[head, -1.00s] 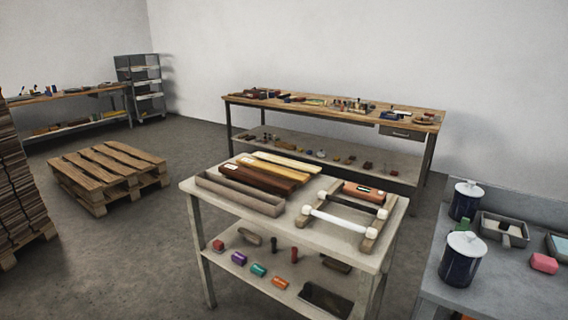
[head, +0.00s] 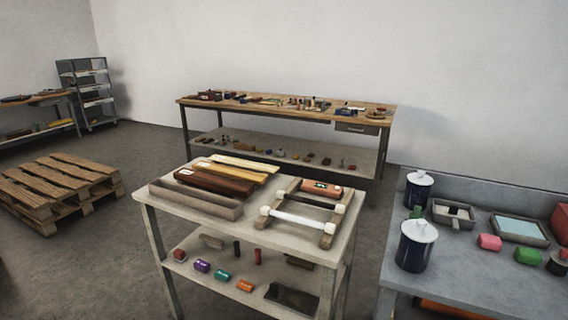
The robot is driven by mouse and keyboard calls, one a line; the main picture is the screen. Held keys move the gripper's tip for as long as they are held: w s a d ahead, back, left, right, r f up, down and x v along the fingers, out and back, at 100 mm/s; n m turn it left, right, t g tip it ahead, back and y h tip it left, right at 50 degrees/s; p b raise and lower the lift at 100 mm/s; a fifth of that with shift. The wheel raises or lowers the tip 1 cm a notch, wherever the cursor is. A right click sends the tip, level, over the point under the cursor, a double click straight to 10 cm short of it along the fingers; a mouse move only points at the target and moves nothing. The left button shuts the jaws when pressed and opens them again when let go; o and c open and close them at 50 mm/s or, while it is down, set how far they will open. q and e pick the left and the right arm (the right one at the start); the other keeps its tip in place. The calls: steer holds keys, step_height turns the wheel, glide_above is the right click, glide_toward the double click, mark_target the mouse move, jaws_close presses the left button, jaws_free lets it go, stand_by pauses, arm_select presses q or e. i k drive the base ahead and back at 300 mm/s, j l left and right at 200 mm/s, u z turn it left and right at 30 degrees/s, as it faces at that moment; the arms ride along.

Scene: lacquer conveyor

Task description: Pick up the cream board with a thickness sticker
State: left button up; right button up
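A pale cream board (head: 246,162) lies flat on the top of the small grey table (head: 252,226), at the back of a row of boards. A yellow board (head: 236,172) lies just in front of it. A dark brown board (head: 215,182) lies nearer, with a white sticker on its left end. Another white sticker shows near the left end of the yellow board. I cannot make out a sticker on the cream board at this size. Neither of my grippers is in view.
A grey trough (head: 196,202) edges the table front left; a frame with a white roller (head: 298,219) stands right. A grey bench (head: 455,268) with dark canisters (head: 415,248) is at right. A long workbench (head: 285,104) stands behind. Floor is open between pallet (head: 62,186) and table.

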mark_target(270, 169)
steer(key=i+j+z, duration=0.1)
steer(key=j+z, duration=0.25)
steer(key=i+j+z, duration=0.1)
steer(key=j+z, duration=0.75)
steer(key=j, duration=0.6)
steer(key=j+z, duration=0.1)
steer(key=j, duration=0.65)
steer(key=k+j+z, duration=0.15)
steer(key=j, duration=0.55)
steer(key=j+z, duration=0.15)
steer(key=j, duration=0.6)
steer(key=k, duration=0.05)
